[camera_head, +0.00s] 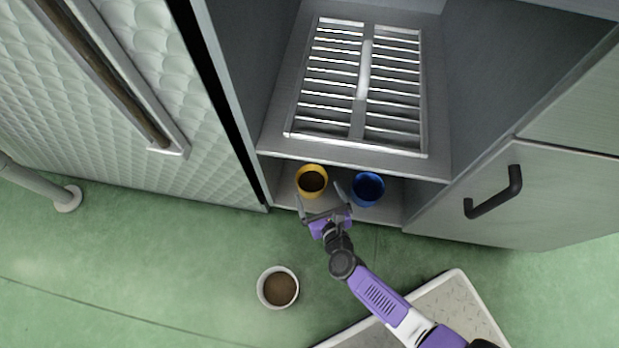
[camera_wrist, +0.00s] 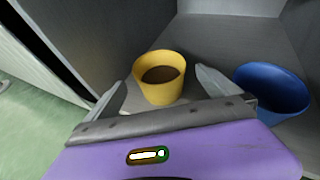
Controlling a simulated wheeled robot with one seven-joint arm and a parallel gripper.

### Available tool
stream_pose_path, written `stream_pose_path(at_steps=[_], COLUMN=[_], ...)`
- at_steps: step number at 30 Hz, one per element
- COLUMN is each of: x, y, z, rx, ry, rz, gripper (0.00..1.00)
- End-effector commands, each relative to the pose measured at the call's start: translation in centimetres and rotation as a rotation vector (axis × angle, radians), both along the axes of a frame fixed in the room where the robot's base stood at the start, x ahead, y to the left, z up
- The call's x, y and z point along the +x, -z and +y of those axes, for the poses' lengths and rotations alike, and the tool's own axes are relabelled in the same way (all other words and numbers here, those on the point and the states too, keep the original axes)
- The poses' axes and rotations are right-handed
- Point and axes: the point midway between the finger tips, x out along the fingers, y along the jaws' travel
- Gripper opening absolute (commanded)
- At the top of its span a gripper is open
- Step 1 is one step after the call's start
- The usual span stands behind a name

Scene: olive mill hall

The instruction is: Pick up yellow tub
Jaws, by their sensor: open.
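The yellow tub (camera_head: 311,180) stands upright on the bottom of an open grey cabinet, below a slatted shelf, with dark brown contents. In the wrist view the yellow tub (camera_wrist: 160,78) shows just beyond and between my fingers. My gripper (camera_head: 320,191) is open and empty, at the cabinet's front opening. Its fingers also show in the wrist view (camera_wrist: 160,92), spread to either side of the tub. I cannot tell whether a finger touches the tub.
A blue tub (camera_head: 367,189) stands close to the right of the yellow tub. A slatted metal rack (camera_head: 361,85) lies on the shelf above. A white tub (camera_head: 278,288) with brown contents stands on the green floor. A black-handled door (camera_head: 540,190) is at right.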

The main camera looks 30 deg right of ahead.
Motion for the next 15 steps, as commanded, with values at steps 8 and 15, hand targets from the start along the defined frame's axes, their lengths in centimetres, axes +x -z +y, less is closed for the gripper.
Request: stream_pose_path(at_steps=[8,15], x=[1.3,3.6], y=[0.5,1.5], z=[-0.3,-0.6], rx=[0.081,0.077], ry=[0.038,0.036], rz=[-0.021,-0.02], gripper=[1.0,1.0])
